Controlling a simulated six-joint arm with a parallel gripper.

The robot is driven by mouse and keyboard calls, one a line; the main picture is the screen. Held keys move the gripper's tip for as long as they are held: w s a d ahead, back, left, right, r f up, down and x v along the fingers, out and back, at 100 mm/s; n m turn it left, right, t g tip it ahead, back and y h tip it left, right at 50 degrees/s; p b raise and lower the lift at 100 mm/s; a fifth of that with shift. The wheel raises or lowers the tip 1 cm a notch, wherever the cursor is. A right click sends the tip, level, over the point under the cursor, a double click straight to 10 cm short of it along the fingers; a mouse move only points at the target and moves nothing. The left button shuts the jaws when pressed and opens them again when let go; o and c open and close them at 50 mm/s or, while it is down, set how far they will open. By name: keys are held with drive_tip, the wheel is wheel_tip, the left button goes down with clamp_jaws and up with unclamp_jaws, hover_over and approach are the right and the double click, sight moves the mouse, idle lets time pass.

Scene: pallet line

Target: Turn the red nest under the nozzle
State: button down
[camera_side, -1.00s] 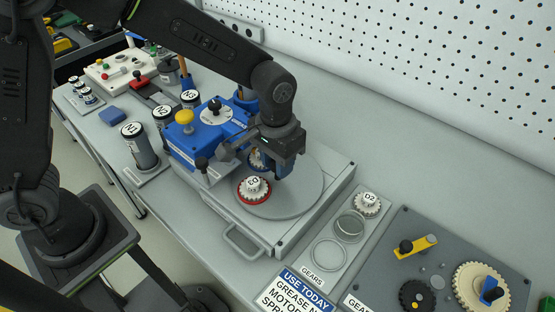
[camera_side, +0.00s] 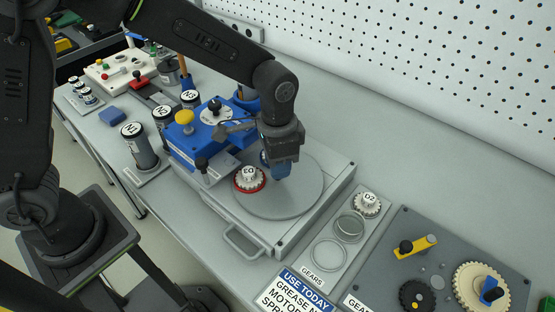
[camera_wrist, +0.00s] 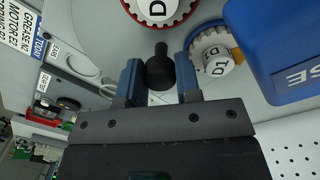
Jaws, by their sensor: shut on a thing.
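The red nest (camera_side: 262,186) holds a white gear (camera_side: 249,175) at the left edge of the grey turntable (camera_side: 295,200). It also shows at the top of the wrist view (camera_wrist: 190,20). My gripper (camera_side: 282,171) is low over the turntable, and its blue fingers are shut on a black knob (camera_wrist: 160,72). A blue nest (camera_wrist: 196,36) with gear D1 (camera_wrist: 216,62) sits beside the knob, close to the blue grease machine (camera_side: 190,140). A small orange part (camera_wrist: 238,57) shows beside D1. I cannot clearly make out the nozzle.
Right of the turntable base, a GEARS tray (camera_side: 313,275) holds gear D2 (camera_side: 368,203). A dark gear plate (camera_side: 440,265) lies further right. Labelled canisters (camera_side: 144,157) stand left of the machine. The right side of the turntable is clear.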

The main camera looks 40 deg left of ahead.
drive_tip(key=shift+r+m, duration=0.1)
drive_tip(key=shift+m, duration=2.3)
drive_tip(key=shift+d+m, duration=0.1)
drive_tip(key=shift+m, duration=2.3)
drive_tip(key=c, duration=0.8)
unclamp_jaws()
wheel_tip(320, 180, up, 14)
drive_tip(key=shift+w, duration=0.3)
drive_tip(key=shift+a, duration=0.2)
